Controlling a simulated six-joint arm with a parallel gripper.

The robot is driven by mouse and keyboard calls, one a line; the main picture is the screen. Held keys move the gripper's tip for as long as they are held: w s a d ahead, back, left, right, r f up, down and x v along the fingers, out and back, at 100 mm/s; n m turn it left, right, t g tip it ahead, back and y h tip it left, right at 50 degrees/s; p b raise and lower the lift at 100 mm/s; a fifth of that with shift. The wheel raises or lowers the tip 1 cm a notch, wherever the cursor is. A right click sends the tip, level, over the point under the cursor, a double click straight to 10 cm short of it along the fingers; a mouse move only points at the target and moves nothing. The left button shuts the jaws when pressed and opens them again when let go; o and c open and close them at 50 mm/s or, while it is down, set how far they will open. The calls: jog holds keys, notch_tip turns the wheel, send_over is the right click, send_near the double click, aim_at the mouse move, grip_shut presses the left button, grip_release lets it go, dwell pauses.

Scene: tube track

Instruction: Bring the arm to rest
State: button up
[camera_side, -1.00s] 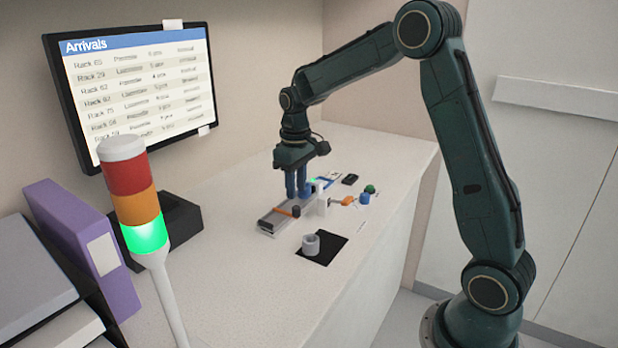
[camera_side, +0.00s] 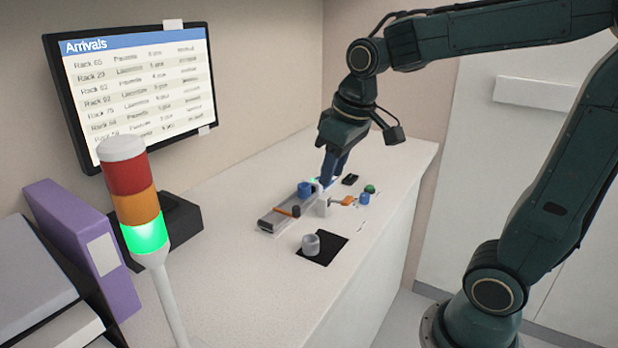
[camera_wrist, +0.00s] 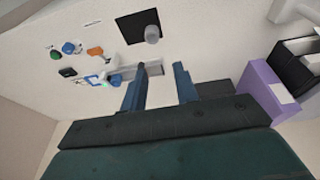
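My gripper (camera_side: 332,168) is raised above the far part of the bench, tilted, with its blue fingers pointing down. In the wrist view the two blue fingers of my gripper (camera_wrist: 160,78) stand apart with nothing between them. A grey track (camera_side: 284,213) lies on the bench below. A blue piece (camera_side: 305,190) stands on it, and an orange bar with a dark end (camera_side: 282,211) lies across it. The blue piece also shows in the wrist view (camera_wrist: 115,80), apart from the fingers.
A grey cup (camera_side: 311,244) stands on a black mat (camera_side: 333,251) in front. An orange-handled white clamp (camera_side: 343,201), a blue knob (camera_side: 364,199) and a green knob (camera_side: 369,189) are at right. A signal tower (camera_side: 135,200) glows green. The bench's front is clear.

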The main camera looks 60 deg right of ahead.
jog(key=s+a+t, duration=0.2)
jog(key=s+a, duration=0.1)
jog(key=s, duration=0.9)
jog(key=shift+a+f, duration=0.25)
